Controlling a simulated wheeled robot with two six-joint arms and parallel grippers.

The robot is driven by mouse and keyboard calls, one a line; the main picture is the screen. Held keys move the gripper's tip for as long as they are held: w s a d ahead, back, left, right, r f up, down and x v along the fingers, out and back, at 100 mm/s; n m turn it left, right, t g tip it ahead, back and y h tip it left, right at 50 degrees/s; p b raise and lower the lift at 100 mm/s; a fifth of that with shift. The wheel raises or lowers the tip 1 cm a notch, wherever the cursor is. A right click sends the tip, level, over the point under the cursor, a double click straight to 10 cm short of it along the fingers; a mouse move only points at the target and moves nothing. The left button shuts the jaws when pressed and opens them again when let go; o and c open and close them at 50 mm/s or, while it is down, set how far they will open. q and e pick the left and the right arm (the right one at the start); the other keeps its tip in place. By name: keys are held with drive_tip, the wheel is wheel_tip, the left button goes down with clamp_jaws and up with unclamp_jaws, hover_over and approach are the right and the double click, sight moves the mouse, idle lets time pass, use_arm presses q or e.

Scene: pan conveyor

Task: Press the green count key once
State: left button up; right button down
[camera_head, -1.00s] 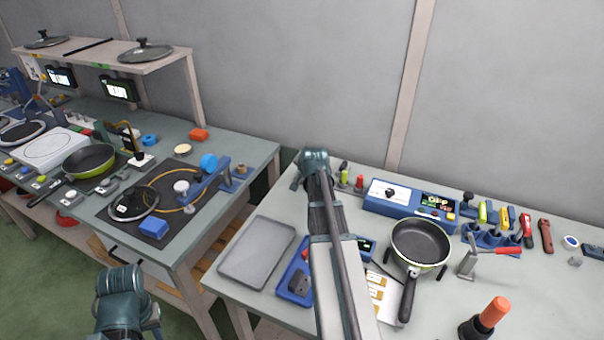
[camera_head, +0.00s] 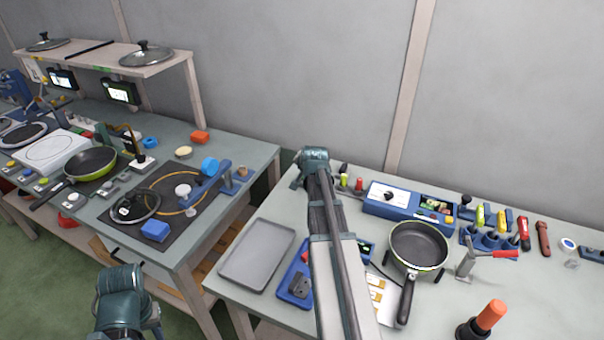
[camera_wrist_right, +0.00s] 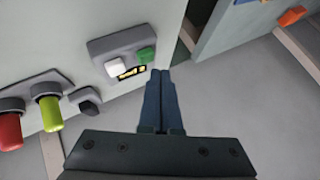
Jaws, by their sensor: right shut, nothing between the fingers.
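The green count key (camera_wrist_right: 147,55) sits on a small grey box (camera_wrist_right: 112,45) in the right wrist view, beside a white key (camera_wrist_right: 116,66) and a small yellow-lit display (camera_wrist_right: 131,72). My right gripper (camera_wrist_right: 160,73) is shut and empty. Its fingertips appear just below and right of the green key in the picture; I cannot tell whether they touch the box. In the head view, my right arm reaches up the middle, and its gripper and the key are not visible there. My left gripper is out of view; only part of that arm shows at the lower left.
A red-capped (camera_wrist_right: 9,130) and a yellow-green-capped (camera_wrist_right: 50,113) item stand left of the box, with a dark knob (camera_wrist_right: 86,104) between. In the head view, a frying pan (camera_head: 418,245), a grey tray (camera_head: 257,254) and a blue control box (camera_head: 376,205) lie around my right arm.

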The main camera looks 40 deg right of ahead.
sight(302, 180)
wheel_tip(302, 180, up, 5)
drive_tip(key=p, duration=0.5)
idle(0.4)
idle(0.5)
drive_tip(key=a+f+n+g+y, duration=0.25)
drive_tip(key=a+n, duration=0.25)
drive_tip(key=a, duration=1.3)
drive_tip(key=s+a+f+n+g, duration=0.1)
drive_tip(key=s+a+n, duration=0.2)
drive_tip(key=a, duration=0.5)
drive_tip(key=s+a+f+n+g+y, duration=0.1)
drive_tip(key=s+a+n, duration=0.2)
drive_tip(key=s+a, duration=0.3)
drive_tip(key=s+a+f+n+g, duration=0.2)
drive_tip(key=s+a+n, duration=0.1)
drive_tip(key=a, duration=0.7)
drive_tip(key=shift+s+a+y, duration=0.25)
drive_tip(key=shift+s+a, duration=0.1)
drive_tip(key=shift+s, duration=0.35)
drive_tip(key=s+a+n+g+h, duration=0.1)
drive_tip(key=s+a+n+g, duration=0.1)
drive_tip(key=s+a+n, duration=0.2)
drive_tip(key=s+a, duration=0.2)
drive_tip(key=s, duration=0.2)
drive_tip(key=shift+s, duration=0.25)
